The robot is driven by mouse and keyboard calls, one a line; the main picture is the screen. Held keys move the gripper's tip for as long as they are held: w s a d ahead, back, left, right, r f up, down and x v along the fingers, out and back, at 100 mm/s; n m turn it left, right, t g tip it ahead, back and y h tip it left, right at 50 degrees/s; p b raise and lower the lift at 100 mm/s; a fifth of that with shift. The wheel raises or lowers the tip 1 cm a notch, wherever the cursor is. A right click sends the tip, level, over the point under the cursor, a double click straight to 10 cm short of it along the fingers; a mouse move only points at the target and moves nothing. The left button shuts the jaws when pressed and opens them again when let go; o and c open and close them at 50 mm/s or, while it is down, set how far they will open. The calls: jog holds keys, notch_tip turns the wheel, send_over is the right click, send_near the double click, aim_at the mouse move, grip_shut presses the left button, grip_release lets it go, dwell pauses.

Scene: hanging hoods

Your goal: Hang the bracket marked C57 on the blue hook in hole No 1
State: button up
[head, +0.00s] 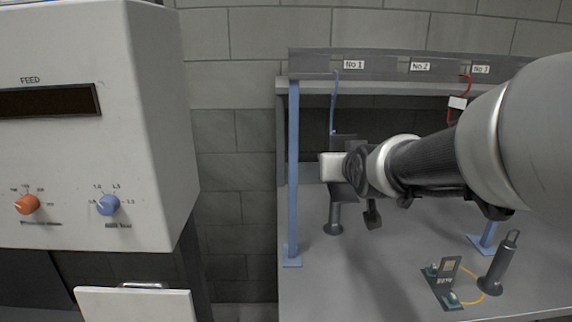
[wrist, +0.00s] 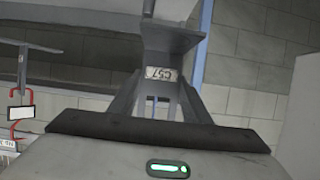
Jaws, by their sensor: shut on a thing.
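The dark grey bracket marked C57 (wrist: 172,40) is between the two fingers of my gripper (wrist: 160,92) in the wrist view. Its label reads upside down there. My gripper is shut on it. In the head view my gripper's pale hand (head: 332,167) is in front of the rack's left side, and the fingers and bracket are largely hidden. The blue hook (head: 335,103) hangs from the rail at the No 1 label (head: 354,65). Its lower end is just above the hand in the picture. Whether bracket and hook touch cannot be told.
A red hook (head: 467,84) with a white tag (head: 457,103) hangs near No 3. Blue posts (head: 294,170) carry the rail. A dark stand (head: 333,217), a second one (head: 496,265) and a small green-ended part (head: 443,282) are on the table. A white machine (head: 90,130) stands left.

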jog(key=shift+w+p, duration=0.55)
jog(key=shift+w, duration=1.95)
jog(key=shift+w+f+b, duration=0.1)
jog(key=shift+w+b, duration=0.15)
jog(key=shift+b, duration=0.05)
jog(key=shift+w, duration=0.35)
jog(key=shift+w, duration=0.95)
jog(key=shift+w, duration=0.1)
jog(key=shift+w+b, duration=0.3)
jog(key=shift+w, duration=1.05)
jog(key=shift+f+b, duration=1.3)
jog(key=shift+b, duration=0.2)
